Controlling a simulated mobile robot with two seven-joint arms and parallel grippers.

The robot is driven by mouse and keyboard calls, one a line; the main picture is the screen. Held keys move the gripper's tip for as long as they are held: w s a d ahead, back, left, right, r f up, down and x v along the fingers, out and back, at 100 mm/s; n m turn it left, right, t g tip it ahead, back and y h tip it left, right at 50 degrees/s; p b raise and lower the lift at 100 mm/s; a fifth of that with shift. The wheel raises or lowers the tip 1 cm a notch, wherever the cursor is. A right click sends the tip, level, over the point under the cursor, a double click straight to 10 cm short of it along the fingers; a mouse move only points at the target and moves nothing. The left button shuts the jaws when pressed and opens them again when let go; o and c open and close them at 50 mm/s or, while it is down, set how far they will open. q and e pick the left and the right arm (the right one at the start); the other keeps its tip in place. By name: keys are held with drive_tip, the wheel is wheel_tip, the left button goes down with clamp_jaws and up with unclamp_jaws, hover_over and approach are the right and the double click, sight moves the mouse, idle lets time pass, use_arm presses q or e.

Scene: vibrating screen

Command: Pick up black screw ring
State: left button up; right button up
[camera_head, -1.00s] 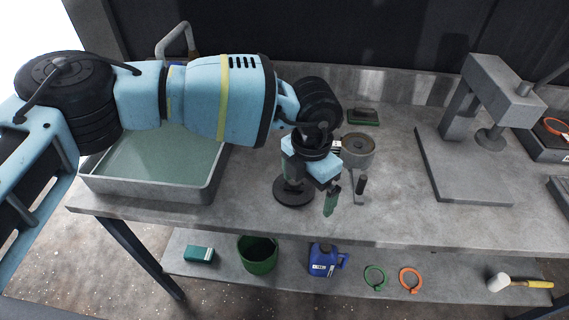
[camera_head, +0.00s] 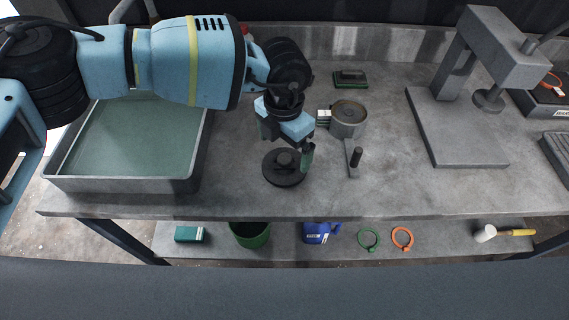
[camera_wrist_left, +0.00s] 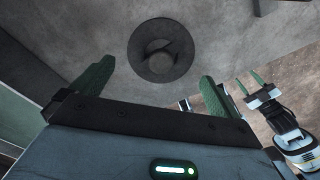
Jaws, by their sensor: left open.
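The black screw ring (camera_head: 284,172) is a dark round disc with a raised middle, lying flat on the grey table in the head view. In the left wrist view, the black screw ring (camera_wrist_left: 160,68) lies ahead, between the lines of the two green fingers. My left gripper (camera_head: 286,144) is open and empty just above and behind it; its body hides little of the disc. The left gripper's fingers (camera_wrist_left: 155,74) are spread wide in the wrist view. My right gripper (camera_wrist_left: 250,82) shows small at the right of that view, its green fingers apart and empty.
A grey tray (camera_head: 125,184) stands on the left. A round metal part (camera_head: 348,127) and a small bracket with a dark peg (camera_head: 355,157) are right of the ring. A grey press stand (camera_head: 455,140) is farther right. A lower shelf holds a green bucket (camera_head: 250,236) and other items.

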sight(285, 158)
use_arm(q)
drive_tip(key=shift+f, duration=0.45)
wheel_tip(285, 158, down, 4)
drive_tip(key=shift+d+f, duration=0.1)
use_arm(e)
drive_tip(key=shift+w+r, duration=0.35)
drive_tip(key=shift+w, duration=0.15)
use_arm(q)
drive_tip(key=c, duration=0.7)
drive_tip(key=shift+o, duration=0.2)
